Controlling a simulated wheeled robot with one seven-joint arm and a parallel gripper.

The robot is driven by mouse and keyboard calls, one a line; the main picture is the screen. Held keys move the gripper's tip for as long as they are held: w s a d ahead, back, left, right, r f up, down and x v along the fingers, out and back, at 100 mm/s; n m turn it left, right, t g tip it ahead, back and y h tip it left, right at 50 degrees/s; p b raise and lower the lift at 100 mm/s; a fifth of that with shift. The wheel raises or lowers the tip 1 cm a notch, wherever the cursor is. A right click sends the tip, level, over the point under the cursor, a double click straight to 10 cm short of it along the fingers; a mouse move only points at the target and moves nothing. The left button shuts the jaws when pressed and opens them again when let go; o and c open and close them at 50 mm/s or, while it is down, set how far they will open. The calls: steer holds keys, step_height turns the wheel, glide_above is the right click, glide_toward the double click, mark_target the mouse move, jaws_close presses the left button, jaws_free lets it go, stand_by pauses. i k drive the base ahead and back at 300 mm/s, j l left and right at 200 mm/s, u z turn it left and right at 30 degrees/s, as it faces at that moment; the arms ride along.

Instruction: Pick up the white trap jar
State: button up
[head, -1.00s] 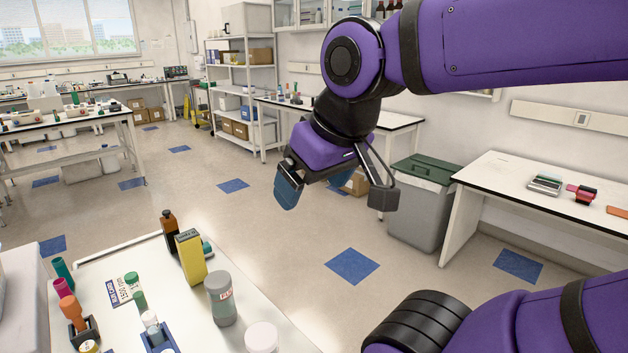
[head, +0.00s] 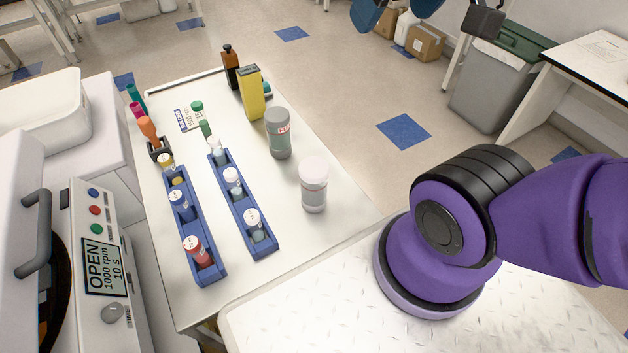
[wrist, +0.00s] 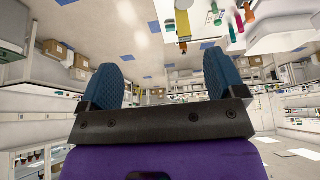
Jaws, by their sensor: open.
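The white trap jar (head: 313,186) stands upright on the white table, near its right edge, in the head view. It has a wide white lid and a pale, see-through body with a label. My gripper (head: 425,18) is only partly in the head view, cut off at the top edge, far beyond and to the right of the jar. In the wrist view my gripper (wrist: 160,72) shows two blue finger pads spread wide with nothing between them. I cannot pick out the jar for certain in the wrist view.
A grey-lidded jar (head: 278,133) and a yellow box (head: 250,92) stand behind the trap jar. Two blue racks (head: 265,246) with vials lie to its left. A device with an OPEN display (head: 103,266) is at far left. Bare tabletop (head: 335,235) lies around the jar's front.

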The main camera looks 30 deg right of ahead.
mark_target(313, 171)
steer(key=k+l+u, duration=0.2)
steer(key=k, duration=0.2)
steer(key=k+l+u, duration=0.2)
steer(key=k, duration=0.25)
steer(key=u, duration=1.6)
steer(key=z, duration=1.65)
steer(key=i+j+u, duration=0.1)
steer(key=j, duration=0.2)
steer(key=j+u, duration=0.1)
steer(key=j, duration=0.15)
steer(key=i, duration=0.05)
